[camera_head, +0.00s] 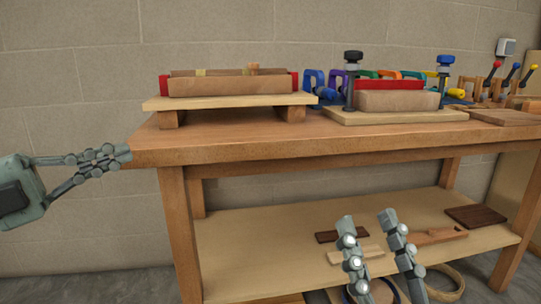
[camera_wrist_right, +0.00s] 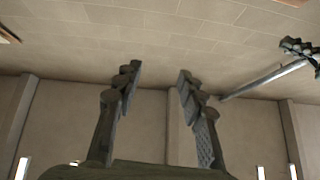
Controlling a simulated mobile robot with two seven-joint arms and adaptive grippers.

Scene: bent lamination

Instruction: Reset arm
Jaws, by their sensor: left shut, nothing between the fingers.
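My left gripper (camera_head: 112,153) is at the left of the head view, its fingers together and empty. Its fingertips are close to the left end of the workbench (camera_head: 230,152); I cannot tell whether they touch it. My right gripper (camera_head: 370,222) comes up from the bottom of the head view, in front of the lower shelf. Its two fingers are apart with nothing between them. In the right wrist view the right gripper (camera_wrist_right: 158,80) also shows open and empty, with plain wall and ceiling behind it.
On the bench, a wooden form with red ends (camera_head: 228,86) rests on a raised board (camera_head: 230,101). The lower shelf (camera_head: 260,254) holds several wood pieces. Free room lies left of the bench.

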